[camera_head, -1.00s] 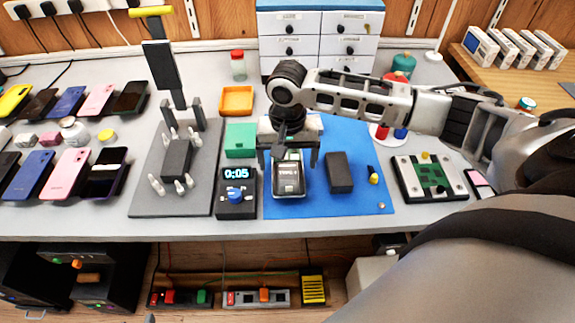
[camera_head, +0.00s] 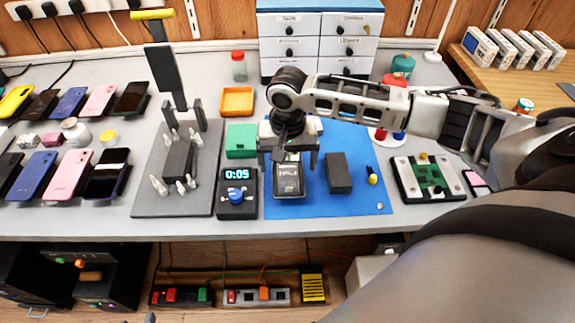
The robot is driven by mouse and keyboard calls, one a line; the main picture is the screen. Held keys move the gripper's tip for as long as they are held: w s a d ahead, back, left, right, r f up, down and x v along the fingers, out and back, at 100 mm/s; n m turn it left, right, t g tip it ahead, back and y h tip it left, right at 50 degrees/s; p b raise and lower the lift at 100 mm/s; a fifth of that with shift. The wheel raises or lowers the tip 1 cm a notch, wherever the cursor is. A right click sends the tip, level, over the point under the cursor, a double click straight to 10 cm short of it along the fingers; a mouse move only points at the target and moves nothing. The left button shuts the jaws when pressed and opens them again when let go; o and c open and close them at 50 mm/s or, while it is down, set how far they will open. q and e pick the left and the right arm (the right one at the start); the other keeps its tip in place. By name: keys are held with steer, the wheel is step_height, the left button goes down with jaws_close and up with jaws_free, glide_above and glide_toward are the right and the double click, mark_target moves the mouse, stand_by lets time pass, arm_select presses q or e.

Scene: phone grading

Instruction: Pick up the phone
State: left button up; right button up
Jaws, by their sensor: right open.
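A small dark device with a pale rim and a lit screen (camera_head: 289,181), which looks like the phone, lies on the blue mat (camera_head: 345,207). Its far end is hidden under my right gripper (camera_head: 288,163). The right gripper is open, pointing down, with one finger to the left and one to the right of the device. I cannot tell how high the fingertips are above the mat. I see no contact. My left gripper is not in view.
A dark block (camera_head: 339,174) lies right of the device, and a timer (camera_head: 236,198) reading 0:05 stands left. A grey fixture plate (camera_head: 200,204) is further left, beside rows of phones (camera_head: 67,175). A green circuit board (camera_head: 428,178) sits right of the mat.

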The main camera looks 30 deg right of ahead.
steer(key=c, duration=1.1)
